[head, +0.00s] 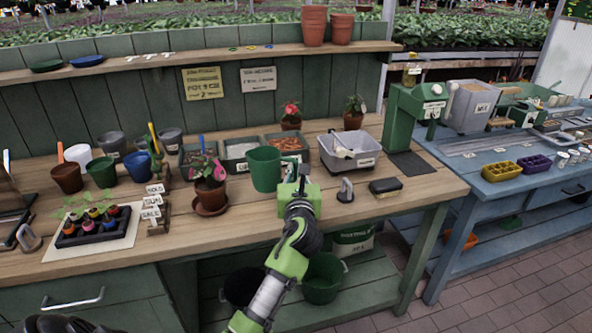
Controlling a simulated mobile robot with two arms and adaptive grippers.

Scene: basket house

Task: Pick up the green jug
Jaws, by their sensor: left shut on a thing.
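The green jug (265,170) is upright at the middle of the wooden bench, in front of the grey trays. Its handle side faces right, towards my left gripper (301,182). My left gripper is shut on the jug at that side; the gripper body hides part of the handle and the exact contact. I cannot tell whether the jug's base touches the bench top.
A potted pink flower (209,180) stands close left of the jug. A grey bin (349,157) and a black-topped brush (385,187) are to the right. A green bucket (322,279) is below the wooden bench (425,187). Open bench lies in front of the jug.

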